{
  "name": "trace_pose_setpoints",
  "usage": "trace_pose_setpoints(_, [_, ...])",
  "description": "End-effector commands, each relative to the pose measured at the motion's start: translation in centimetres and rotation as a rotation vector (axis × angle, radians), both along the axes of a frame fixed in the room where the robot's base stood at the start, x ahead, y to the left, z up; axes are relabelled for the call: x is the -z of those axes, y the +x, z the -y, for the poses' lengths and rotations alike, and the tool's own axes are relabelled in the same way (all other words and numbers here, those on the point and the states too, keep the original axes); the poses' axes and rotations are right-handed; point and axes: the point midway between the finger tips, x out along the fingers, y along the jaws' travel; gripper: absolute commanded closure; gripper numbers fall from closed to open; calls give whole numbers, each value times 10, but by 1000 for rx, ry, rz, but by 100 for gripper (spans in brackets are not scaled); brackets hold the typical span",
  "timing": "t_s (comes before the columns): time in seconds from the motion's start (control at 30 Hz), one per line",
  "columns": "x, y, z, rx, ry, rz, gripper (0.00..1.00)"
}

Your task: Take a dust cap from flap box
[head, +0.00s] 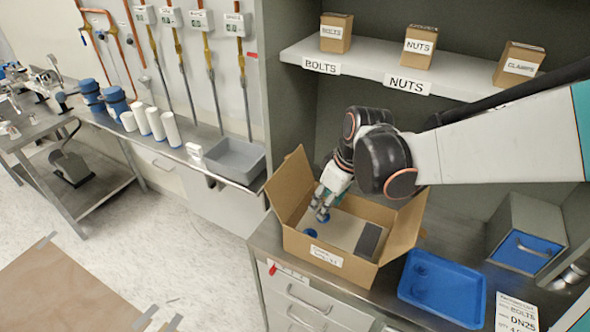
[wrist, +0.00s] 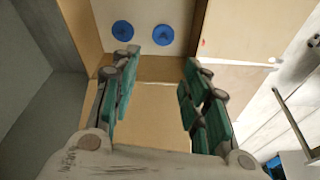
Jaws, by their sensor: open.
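The flap box (head: 328,265) is an open brown cardboard box on the counter, its flaps folded outward. Inside lies a light panel (head: 340,230) with blue round dust caps; one cap (head: 310,233) shows near the front left, and another blue spot is close to my fingers. In the wrist view two blue dust caps, a left one (wrist: 123,31) and a right one (wrist: 164,35), sit on the pale surface beyond my fingertips. My gripper (head: 320,205) reaches down into the box. In the wrist view the gripper (wrist: 176,68) is open, with nothing between its fingers.
A dark rectangular item (head: 369,240) lies at the right inside the box. A blue tray (head: 443,288) and a grey bin with a blue front (head: 527,252) stand to the right. A shelf (head: 385,71) with small cartons hangs above. A grey basin (head: 235,160) is to the left.

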Motion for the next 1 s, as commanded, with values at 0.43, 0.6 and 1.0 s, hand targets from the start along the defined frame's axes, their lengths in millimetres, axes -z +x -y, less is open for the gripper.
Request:
trace_pose_setpoints(0.43, [66,13,-13,-9,0,-3,58])
trace_pose_setpoints(0.6, [82,17,-17,-8,1,-2,58])
trace_pose_setpoints(1.0, [118,18,-25,-7,0,-2,58])
